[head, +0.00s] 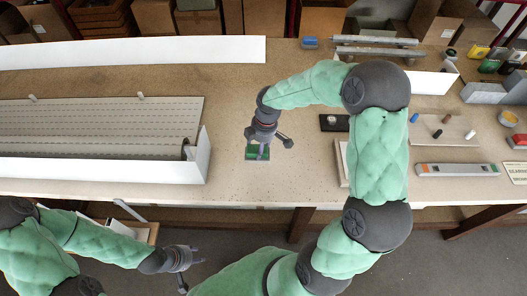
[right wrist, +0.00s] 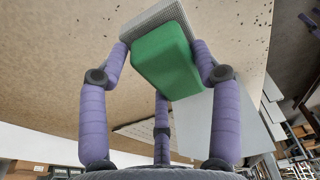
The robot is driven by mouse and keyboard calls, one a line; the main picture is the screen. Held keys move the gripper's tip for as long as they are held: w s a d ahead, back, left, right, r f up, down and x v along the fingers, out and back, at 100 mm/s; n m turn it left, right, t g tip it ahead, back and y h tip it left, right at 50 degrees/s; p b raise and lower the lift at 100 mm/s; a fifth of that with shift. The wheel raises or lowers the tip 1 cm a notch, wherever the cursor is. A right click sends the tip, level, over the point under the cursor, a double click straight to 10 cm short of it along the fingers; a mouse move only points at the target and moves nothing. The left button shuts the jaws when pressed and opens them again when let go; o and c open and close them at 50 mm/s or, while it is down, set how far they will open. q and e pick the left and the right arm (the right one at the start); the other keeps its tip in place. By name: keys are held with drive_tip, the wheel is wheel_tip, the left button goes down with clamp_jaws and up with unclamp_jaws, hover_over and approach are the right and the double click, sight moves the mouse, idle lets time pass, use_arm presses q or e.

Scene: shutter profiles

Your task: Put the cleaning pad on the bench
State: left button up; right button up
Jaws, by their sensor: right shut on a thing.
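The cleaning pad (head: 257,154) is a green block with a pale grey, meshed face. In the head view it is at the middle of the bench (head: 228,120), near the front edge. My right gripper (head: 266,147) is above it, pointing down, with its fingers around it. The right wrist view shows the pad (right wrist: 165,57) held between the purple fingers of that gripper (right wrist: 163,75), grey face away from the palm. I cannot tell whether the pad touches the bench. My left gripper (head: 194,264) is empty, fingers spread, low in front of the bench.
A long grey slatted shutter profile (head: 100,120) in a white channel lies to the left. A dark tray (head: 334,123) and a board with small coloured pieces (head: 441,132) lie to the right. Metal rails (head: 375,41) lie at the back. Bench around the pad is clear.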

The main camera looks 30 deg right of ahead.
drive_tip(key=shift+w+d+f, duration=0.2)
drive_tip(key=shift+d+f, duration=0.3)
drive_tip(key=shift+f, duration=0.1)
drive_tip(key=shift+w+d+f, duration=0.15)
drive_tip(key=shift+d+f, duration=0.3)
drive_tip(key=shift+f, duration=0.15)
drive_tip(key=shift+w+d+f+b, duration=0.15)
drive_tip(key=shift+f+b, duration=0.25)
drive_tip(key=shift+f, duration=1.35)
drive_tip(key=shift+f, duration=0.2)
drive_tip(key=o, duration=1.2)
drive_tip(key=shift+r, duration=0.15)
drive_tip(key=shift+d+r, duration=0.1)
drive_tip(key=shift+r, duration=0.2)
drive_tip(key=r, duration=0.3)
drive_tip(key=d+r+p, duration=0.1)
drive_tip(key=r, duration=0.3)
drive_tip(key=s+r+p, duration=0.1)
drive_tip(key=r, duration=0.3)
drive_tip(key=shift+d+r, duration=0.2)
